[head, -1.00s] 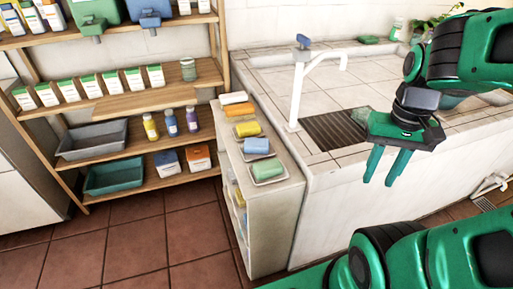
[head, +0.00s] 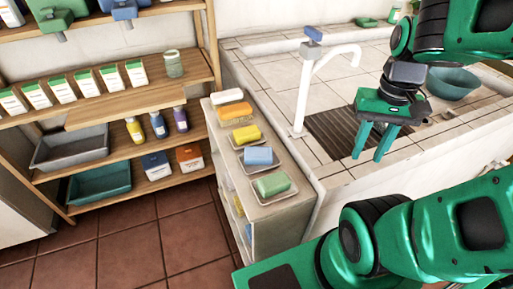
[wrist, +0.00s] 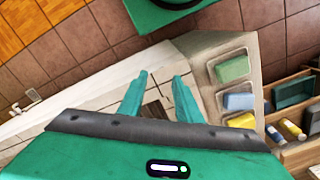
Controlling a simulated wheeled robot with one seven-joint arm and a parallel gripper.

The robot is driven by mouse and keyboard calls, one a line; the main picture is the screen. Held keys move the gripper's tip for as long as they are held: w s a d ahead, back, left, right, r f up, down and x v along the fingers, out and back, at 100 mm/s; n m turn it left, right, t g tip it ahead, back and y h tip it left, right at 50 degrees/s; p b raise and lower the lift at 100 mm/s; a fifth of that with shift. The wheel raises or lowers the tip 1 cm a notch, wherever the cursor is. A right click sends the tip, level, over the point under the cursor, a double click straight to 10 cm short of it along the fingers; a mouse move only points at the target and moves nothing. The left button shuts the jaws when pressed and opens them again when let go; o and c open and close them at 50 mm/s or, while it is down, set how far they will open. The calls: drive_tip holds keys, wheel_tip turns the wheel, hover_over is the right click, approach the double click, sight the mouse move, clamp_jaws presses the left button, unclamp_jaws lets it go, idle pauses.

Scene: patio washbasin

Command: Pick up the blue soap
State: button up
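The blue soap (head: 258,156) lies on a small dish on top of the low white cabinet (head: 291,212), between the yellow soap (head: 247,134) and the green soap (head: 273,184). It also shows in the wrist view (wrist: 238,101), right of my fingers.
Orange soap (head: 235,110) and white soap (head: 228,96) lie farther back in the same row. A white tap (head: 305,90) rises beside the cabinet on the tiled counter (head: 350,65). Wooden shelves (head: 140,105) with boxes, bottles and trays stand at left.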

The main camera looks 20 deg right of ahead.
drive_tip(key=shift+w+a, duration=0.25)
drive_tip(key=o, duration=0.5)
drive_tip(key=shift+s+r, duration=0.15)
drive_tip(key=shift+s, duration=0.05)
drive_tip(key=o, duration=0.5)
drive_tip(key=shift+a+r, duration=0.15)
drive_tip(key=shift+r, duration=0.05)
drive_tip(key=o, duration=0.6)
drive_tip(key=shift+n, duration=0.5)
drive_tip(key=w+a, duration=0.1)
drive_tip(key=w, duration=0.1)
drive_tip(key=w+a, duration=0.1)
drive_tip(key=w, duration=0.2)
drive_tip(key=w+a, duration=0.1)
drive_tip(key=w, duration=0.2)
drive_tip(key=shift+w+f, duration=0.1)
drive_tip(key=shift+w, duration=0.1)
drive_tip(key=shift+c, duration=0.2)
drive_tip(key=n, duration=0.1)
hover_over(259, 151)
wheel_tip(259, 151, down, 4)
drive_tip(key=f, duration=0.1)
wheel_tip(259, 151, down, 4)
drive_tip(key=shift+w+r, duration=0.1)
drive_tip(key=shift+f, duration=3.1)
